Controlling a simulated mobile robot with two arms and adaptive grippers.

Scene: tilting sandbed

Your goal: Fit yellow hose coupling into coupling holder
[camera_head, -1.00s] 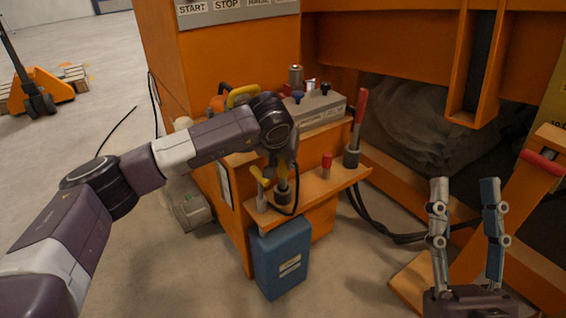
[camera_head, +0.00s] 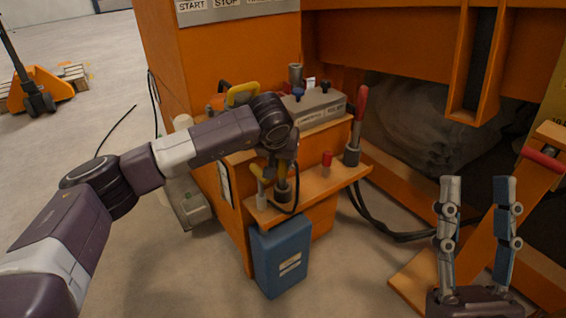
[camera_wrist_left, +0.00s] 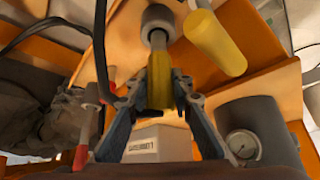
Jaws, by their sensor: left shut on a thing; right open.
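My left gripper (camera_head: 283,172) points down over the small orange shelf and is shut on the yellow hose coupling (camera_head: 282,184). In the left wrist view the yellow coupling (camera_wrist_left: 160,90) sits between the fingers, with a metal end pointing at a dark grey round holder (camera_wrist_left: 157,18). In the head view this coupling holder (camera_head: 283,197) stands on the shelf directly below the coupling. The metal end meets the holder's opening in the picture; I cannot tell how deep it sits. My right gripper (camera_head: 478,195) is open and empty at the lower right.
A yellow-handled part (camera_head: 262,190) stands close left of the holder. A red-capped peg (camera_head: 326,160) and a red lever (camera_head: 358,120) are to the right on the shelf (camera_head: 340,178). A black hose loops beside the gripper. A blue container (camera_head: 281,262) hangs below.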

